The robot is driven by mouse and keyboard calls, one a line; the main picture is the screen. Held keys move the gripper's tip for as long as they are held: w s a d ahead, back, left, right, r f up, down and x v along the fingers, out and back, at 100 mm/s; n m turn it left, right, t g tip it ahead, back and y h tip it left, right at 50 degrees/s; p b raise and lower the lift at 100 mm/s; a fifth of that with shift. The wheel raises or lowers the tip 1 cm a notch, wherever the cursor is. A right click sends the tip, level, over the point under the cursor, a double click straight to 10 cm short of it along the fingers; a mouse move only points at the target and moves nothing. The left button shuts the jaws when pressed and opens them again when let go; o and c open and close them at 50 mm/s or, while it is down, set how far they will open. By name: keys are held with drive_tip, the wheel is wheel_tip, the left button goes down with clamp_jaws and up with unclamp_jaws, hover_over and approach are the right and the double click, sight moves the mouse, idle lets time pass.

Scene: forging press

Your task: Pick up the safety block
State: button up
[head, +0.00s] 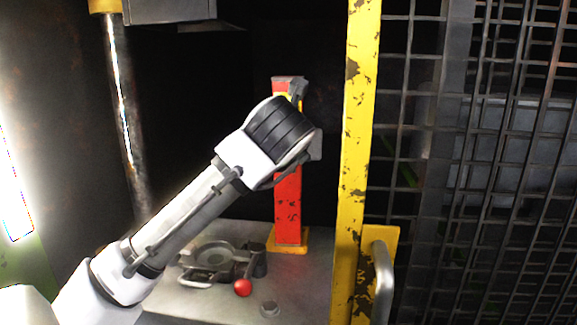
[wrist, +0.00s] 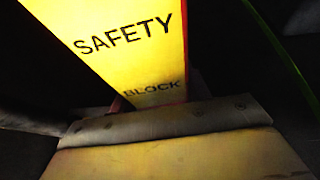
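The safety block (head: 288,205) is an upright red post with worn paint, a grey top and a yellow foot, standing on the press bed in the head view. In the wrist view its yellow face (wrist: 125,40) fills the upper middle and reads SAFETY BLOCK. My arm's wrist covers the upper middle of the block in the head view. My gripper is at the block's upper part, mostly hidden behind my wrist. Its fingertips do not show clearly in either view, so I cannot tell whether they touch the block.
A yellow chipped post (head: 357,170) with a grey handle (head: 383,280) stands just right of the block, beside a mesh guard (head: 490,160). A round metal fixture (head: 215,257) and a red ball knob (head: 242,287) are on the metal bed (head: 310,290). A steel column (head: 125,120) stands left.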

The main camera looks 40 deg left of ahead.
clamp_jaws()
drive_tip(key=shift+r, duration=0.15)
drive_tip(key=shift+w+r, duration=0.1)
drive_tip(key=shift+r, duration=0.05)
